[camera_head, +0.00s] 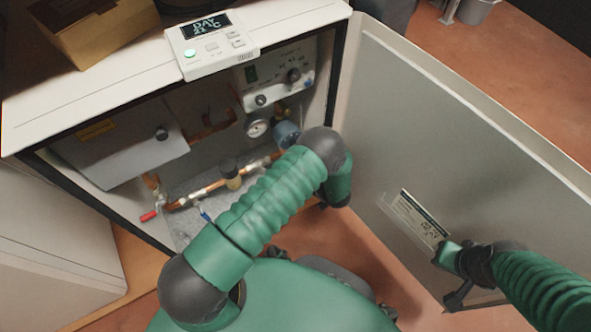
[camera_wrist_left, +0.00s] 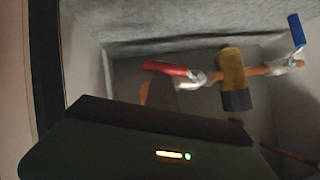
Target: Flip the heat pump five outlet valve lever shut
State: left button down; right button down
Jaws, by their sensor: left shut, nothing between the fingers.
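The heat pump (camera_head: 115,105) is a white cabinet with its front open. Low inside, a copper pipe carries a valve with a red lever (camera_head: 149,215) and one with a blue lever (camera_head: 205,215). I cannot tell which is the outlet valve. In the left wrist view the red lever (camera_wrist_left: 166,68) lies roughly along the pipe and the blue lever (camera_wrist_left: 296,30) stands across it. My right gripper (camera_head: 446,280) is open and empty by the door.
The open door (camera_head: 470,140) stands on the right. A display unit (camera_head: 212,42) and a cardboard box (camera_head: 95,30) sit on top. A gauge (camera_head: 257,126) and a yellow and black fitting (camera_wrist_left: 232,78) are inside. My left arm crosses the cabinet front.

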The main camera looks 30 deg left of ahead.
pick_arm(q)
jog(key=f, duration=0.3)
jog(key=shift+s+a, duration=0.2)
jog(key=shift+a, duration=0.1)
jog(key=shift+s+a+f, duration=0.1)
jog(key=shift+s+f, duration=0.1)
jog(key=shift+f, duration=0.4)
jog(key=shift+s+f, duration=0.15)
jog(key=shift+f, duration=0.4)
jog(key=shift+s+a+f, duration=0.35)
jog(key=shift+s+f, duration=0.15)
jog(key=shift+f, duration=0.25)
jog(key=shift+s+a+f, duration=0.3)
jog(key=shift+s+f, duration=0.1)
jog(key=shift+s, duration=0.15)
jog(key=shift+s+a+f, duration=0.3)
jog(key=shift+s+f, duration=0.1)
jog(key=shift+s, duration=0.1)
jog(key=shift+p, duration=0.3)
